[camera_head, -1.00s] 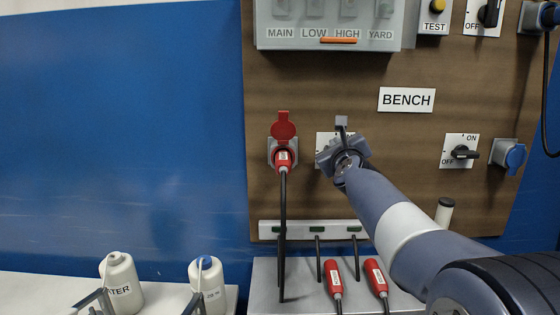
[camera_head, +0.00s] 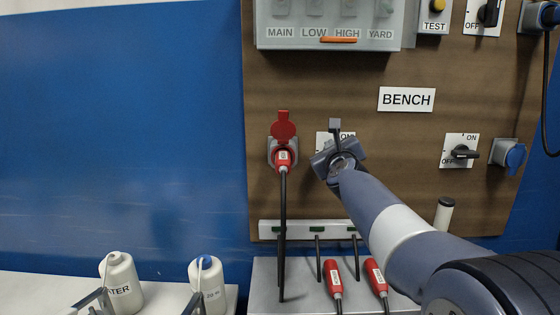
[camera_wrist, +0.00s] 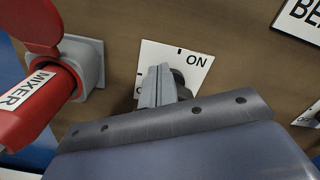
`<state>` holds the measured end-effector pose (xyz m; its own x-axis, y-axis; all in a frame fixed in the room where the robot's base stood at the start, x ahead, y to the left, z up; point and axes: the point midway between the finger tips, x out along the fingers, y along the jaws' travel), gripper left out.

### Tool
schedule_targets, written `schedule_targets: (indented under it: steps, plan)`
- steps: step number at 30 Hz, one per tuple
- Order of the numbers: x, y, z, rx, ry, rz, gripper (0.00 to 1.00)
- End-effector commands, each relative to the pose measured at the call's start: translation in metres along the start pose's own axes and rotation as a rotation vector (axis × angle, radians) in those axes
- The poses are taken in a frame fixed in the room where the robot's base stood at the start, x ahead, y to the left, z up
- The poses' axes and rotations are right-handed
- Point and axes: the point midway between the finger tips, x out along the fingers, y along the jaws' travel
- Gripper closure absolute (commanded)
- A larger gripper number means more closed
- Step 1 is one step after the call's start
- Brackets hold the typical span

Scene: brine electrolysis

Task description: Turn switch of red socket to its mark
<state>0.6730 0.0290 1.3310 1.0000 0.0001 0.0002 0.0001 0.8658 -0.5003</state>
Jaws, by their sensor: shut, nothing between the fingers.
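The red socket (camera_head: 275,146) is on the brown board with its red lid (camera_head: 283,127) raised and a red plug (camera_head: 283,158) in it. The plug reads MIXER in the wrist view (camera_wrist: 30,95). Right of it is the white switch plate (camera_head: 348,135), mostly hidden by my gripper (camera_head: 338,158) in the head view. In the wrist view the plate (camera_wrist: 205,75) shows ON and a black tick at its top. My gripper's fingers (camera_wrist: 158,78) are together and empty in front of the dark knob (camera_wrist: 180,80), which they partly cover. I cannot tell whether they touch it or where it points.
A second switch (camera_head: 463,152) and a blue-lidded socket (camera_head: 512,155) are to the right. A BENCH sign (camera_head: 406,99) and a grey panel box (camera_head: 330,35) are above. Two loose red plugs (camera_head: 333,272) (camera_head: 375,270) and a plug rack (camera_head: 300,230) are below.

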Motion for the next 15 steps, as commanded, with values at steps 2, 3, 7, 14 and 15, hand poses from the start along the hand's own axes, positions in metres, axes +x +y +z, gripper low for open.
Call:
schedule_targets:
  steps: [2,3,7,14,15]
  plan:
    - [0.0001,0.0025,-0.0007,0.001,0.000,0.001,1.00]
    - [0.0000,0.0031,-0.0008,0.001,0.000,0.001,1.00]
    - [0.0001,0.0023,0.0008,0.001,0.000,0.000,1.00]
    - [0.0001,0.0029,0.0082,0.000,0.000,0.001,1.00]
    - [-0.0004,0.0033,0.0083,0.001,0.000,0.001,1.00]
